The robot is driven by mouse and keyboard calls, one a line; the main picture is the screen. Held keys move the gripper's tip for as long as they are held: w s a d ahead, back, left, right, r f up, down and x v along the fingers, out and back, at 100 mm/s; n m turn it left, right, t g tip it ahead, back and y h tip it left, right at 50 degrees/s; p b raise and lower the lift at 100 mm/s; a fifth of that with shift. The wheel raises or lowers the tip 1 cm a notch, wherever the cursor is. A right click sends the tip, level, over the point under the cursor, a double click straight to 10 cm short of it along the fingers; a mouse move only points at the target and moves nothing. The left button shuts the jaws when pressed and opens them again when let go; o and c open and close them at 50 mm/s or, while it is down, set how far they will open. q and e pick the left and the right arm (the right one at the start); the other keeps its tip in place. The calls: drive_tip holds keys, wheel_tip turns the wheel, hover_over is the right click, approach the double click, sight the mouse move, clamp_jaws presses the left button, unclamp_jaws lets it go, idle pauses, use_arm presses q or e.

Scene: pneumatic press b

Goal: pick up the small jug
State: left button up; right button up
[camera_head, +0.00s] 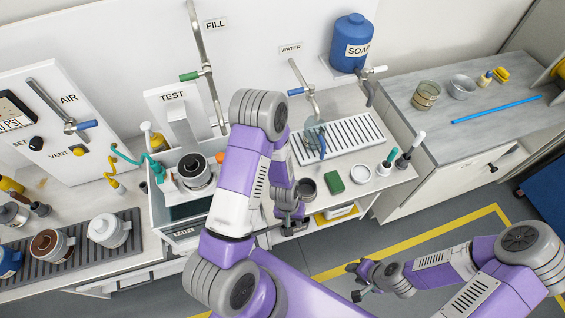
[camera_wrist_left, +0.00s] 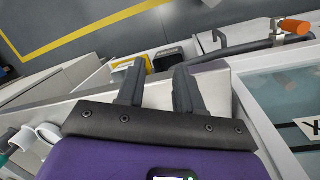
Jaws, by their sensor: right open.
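A small dark grey round vessel (camera_head: 307,187), which may be the small jug, stands on the counter left of a green sponge in the head view. A clear jug-like vessel with a blue part (camera_head: 314,138) stands near the drip grate; I cannot tell which of them is meant. My left gripper (camera_head: 291,226) is low at the counter's front edge, below the dark vessel in the picture. Its fingers (camera_wrist_left: 158,88) are apart with nothing between them in the left wrist view. My right gripper (camera_head: 362,279) is open and empty above the floor.
A white drip grate (camera_head: 340,139), green sponge (camera_head: 333,180) and white bowl (camera_head: 361,174) occupy the middle counter. The machine with a grey-topped canister (camera_head: 195,171) is left of my left arm. Floor with a yellow line (camera_head: 420,238) is open at right.

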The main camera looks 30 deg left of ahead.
use_arm(q)
drive_tip(key=shift+n+y, duration=0.5)
drive_tip(key=shift+n, duration=0.1)
drive_tip(key=w+a+r, duration=0.1)
drive_tip(key=w+a+r+b, duration=0.1)
drive_tip(key=w+a, duration=0.2)
drive_tip(key=w, duration=0.1)
drive_tip(key=shift+a+r, duration=0.2)
drive_tip(key=shift+r, duration=0.2)
drive_tip(key=w+a+r+n, duration=0.1)
drive_tip(key=w+a+r, duration=0.1)
drive_tip(key=w, duration=0.1)
drive_tip(key=w+a+r+n+y, duration=0.1)
drive_tip(key=w+a+r, duration=0.2)
drive_tip(key=shift+r, duration=0.35)
drive_tip(key=shift+a+f+b, duration=0.1)
drive_tip(key=shift+f+b, duration=0.05)
drive_tip(key=shift+b, duration=0.15)
drive_tip(key=f, duration=0.4)
drive_tip(key=d+f, duration=0.1)
drive_tip(key=f, duration=0.1)
drive_tip(key=shift+s+f, duration=0.2)
drive_tip(key=shift+f, duration=0.2)
use_arm(e)
drive_tip(key=shift+f, duration=0.15)
use_arm(q)
drive_tip(key=shift+c, duration=0.5)
clamp_jaws()
